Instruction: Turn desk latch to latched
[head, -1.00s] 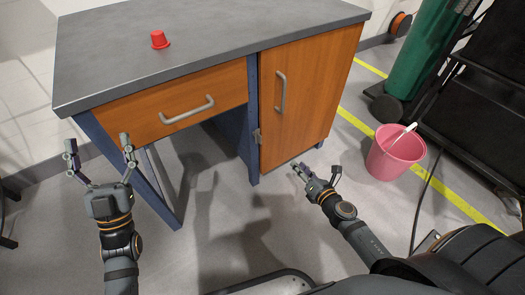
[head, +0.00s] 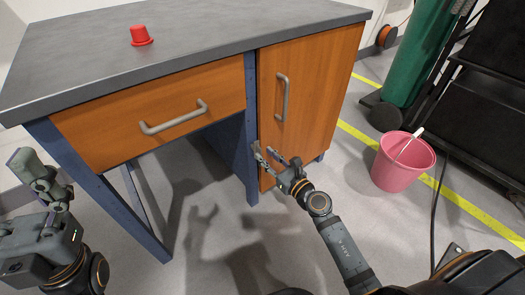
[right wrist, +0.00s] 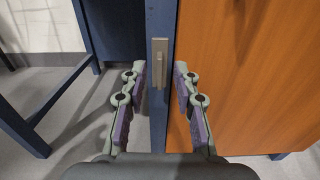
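The desk latch (right wrist: 159,63) is a small grey metal bar on a plate, mounted on the blue frame post beside the cabinet door (head: 310,90). In the right wrist view its bar stands upright. My right gripper (head: 266,151) is open at the latch's height; it also shows in the right wrist view (right wrist: 160,75), with one finger on each side of the latch and gaps to both. In the head view the fingers largely hide the latch.
The desk (head: 190,55) has a drawer (head: 90,135) and a red cup-like object (head: 141,36) on top. A pink bucket (head: 400,165) stands right of the desk, near a yellow floor line and a green cylinder (head: 420,55). The floor before the desk is clear.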

